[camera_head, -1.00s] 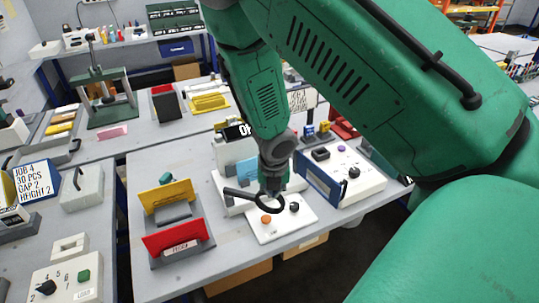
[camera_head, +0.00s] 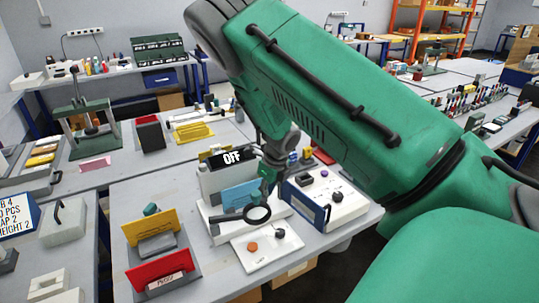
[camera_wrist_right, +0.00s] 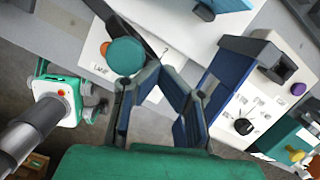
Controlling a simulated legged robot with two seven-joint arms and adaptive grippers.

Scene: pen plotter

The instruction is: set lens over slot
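A round lens with a dark rim (camera_head: 257,213) and a dark handle pointing left hangs over the front of a white device. In the right wrist view the teal disc (camera_wrist_right: 125,56) appears to be this lens. My right gripper (camera_head: 267,184) is just above and behind the lens; in the wrist view its fingers (camera_wrist_right: 165,78) converge, and it appears shut on the lens's holder. The white panel (camera_head: 262,262) with an orange knob (camera_head: 252,247) and a black knob lies below the lens, apart from it. I cannot make out the slot. My left gripper is not in view.
A white unit with an OFF display (camera_head: 232,157) and a blue card (camera_head: 240,195) stands behind the lens. A blue-and-white box (camera_head: 333,208) is close on the right. Yellow (camera_head: 150,227) and red (camera_head: 160,270) plates stand on the left.

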